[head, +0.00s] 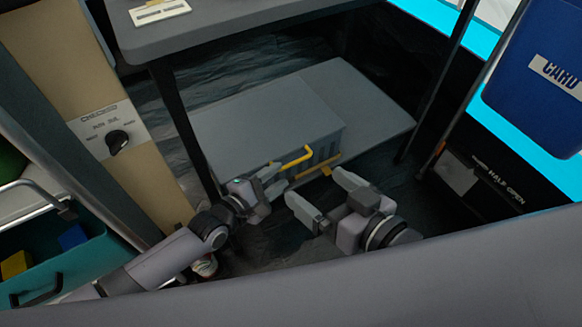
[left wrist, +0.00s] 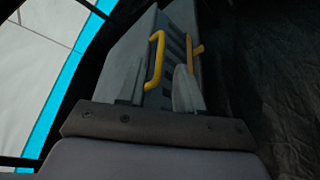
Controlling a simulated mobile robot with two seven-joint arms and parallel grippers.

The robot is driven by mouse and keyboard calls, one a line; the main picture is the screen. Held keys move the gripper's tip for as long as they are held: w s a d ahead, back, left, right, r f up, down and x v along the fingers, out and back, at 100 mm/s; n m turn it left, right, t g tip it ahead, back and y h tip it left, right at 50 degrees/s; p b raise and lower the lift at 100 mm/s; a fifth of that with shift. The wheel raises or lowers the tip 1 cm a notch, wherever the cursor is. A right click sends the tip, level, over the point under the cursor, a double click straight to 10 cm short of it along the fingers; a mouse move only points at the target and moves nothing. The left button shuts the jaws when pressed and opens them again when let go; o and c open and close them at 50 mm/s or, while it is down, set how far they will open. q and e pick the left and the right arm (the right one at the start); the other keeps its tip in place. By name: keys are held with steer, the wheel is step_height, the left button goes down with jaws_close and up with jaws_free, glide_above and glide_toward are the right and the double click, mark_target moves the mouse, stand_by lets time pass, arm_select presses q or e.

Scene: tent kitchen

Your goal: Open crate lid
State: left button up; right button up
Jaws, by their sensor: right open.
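A grey crate (head: 265,115) sits under the table with a flat grey top that looks shut. A yellow handle (head: 297,158) is at its front upper edge. The handle also shows in the left wrist view (left wrist: 154,62). A yellow-orange strip (head: 318,168) runs low along the ribbed front. My left gripper (head: 272,181) is open just in front of the handle's left end; in the wrist view the handle appears between its fingers, with contact unclear. My right gripper (head: 322,195) is open and empty, in front of the crate to the right.
A grey table (head: 220,32) stands over the crate, with a dark leg (head: 185,125) to its left. A flat grey slab (head: 370,115) lies beside the crate. Dark floor lies in front.

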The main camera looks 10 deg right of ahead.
mark_target(297, 162)
arm_select(q)
steer(key=shift+b+x, duration=1.6)
steer(key=shift+x, duration=1.65)
arm_select(e)
steer(key=shift+s+d+r+n+t+h, duration=0.1)
steer(key=shift+s+d+n+t+h, duration=0.15)
steer(key=shift+d+t, duration=0.2)
steer(key=shift+s+d+n+t+h, duration=0.15)
steer(key=shift+d+n+t, duration=0.2)
steer(key=shift+d, duration=0.2)
arm_select(q)
jaws_close()
steer(key=shift+r, duration=0.15)
arm_select(e)
steer(key=shift+r, duration=0.1)
